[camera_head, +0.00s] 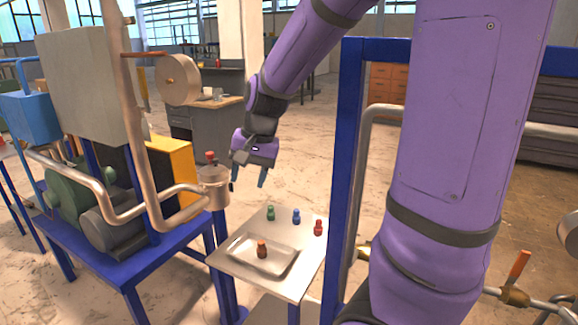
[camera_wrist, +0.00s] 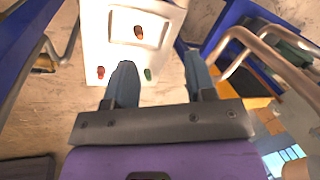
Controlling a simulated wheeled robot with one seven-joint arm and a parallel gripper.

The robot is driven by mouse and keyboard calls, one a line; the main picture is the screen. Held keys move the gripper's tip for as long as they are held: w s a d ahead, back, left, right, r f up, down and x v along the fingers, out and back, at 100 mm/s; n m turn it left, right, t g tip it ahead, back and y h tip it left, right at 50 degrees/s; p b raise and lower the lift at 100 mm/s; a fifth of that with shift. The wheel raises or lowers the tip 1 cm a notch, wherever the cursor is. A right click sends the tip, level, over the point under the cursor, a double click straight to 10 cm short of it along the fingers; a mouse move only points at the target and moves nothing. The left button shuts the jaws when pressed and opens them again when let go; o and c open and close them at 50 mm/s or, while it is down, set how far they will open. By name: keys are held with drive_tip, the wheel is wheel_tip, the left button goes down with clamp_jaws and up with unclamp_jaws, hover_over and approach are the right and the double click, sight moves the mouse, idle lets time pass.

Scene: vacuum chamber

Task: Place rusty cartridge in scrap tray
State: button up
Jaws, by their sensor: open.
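The rusty cartridge (camera_head: 262,250), orange-brown with a dark top, stands in the shallow metal scrap tray (camera_head: 238,252) on a small light table. In the wrist view the rusty cartridge (camera_wrist: 138,32) sits inside the outlined tray (camera_wrist: 114,25). My gripper (camera_head: 248,183) is open and empty, raised above and behind the table, apart from the tray and the cartridge. Its two fingers (camera_wrist: 158,62) show in the wrist view with nothing between them in their grip.
Green (camera_head: 270,212), blue (camera_head: 296,216) and red (camera_head: 318,228) cartridges stand along the table's back and right. A red-topped piece (camera_head: 210,157) sits on the metal port left of my gripper. A blue frame post (camera_head: 347,180) rises right of the table.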

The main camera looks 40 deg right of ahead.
drive_tip(key=s+a+r+n+t+h, duration=0.1)
drive_tip(key=s+r+n, duration=0.3)
drive_tip(key=s, duration=0.5)
drive_tip(key=s+a+r+n+t+h, duration=0.1)
drive_tip(key=s+a+r+n+t, duration=0.1)
drive_tip(key=s, duration=0.7)
wheel_tip(320, 180, up, 4)
drive_tip(key=shift+a+f+n, duration=0.25)
drive_tip(key=shift+a+n, duration=0.4)
drive_tip(key=shift+n, duration=0.45)
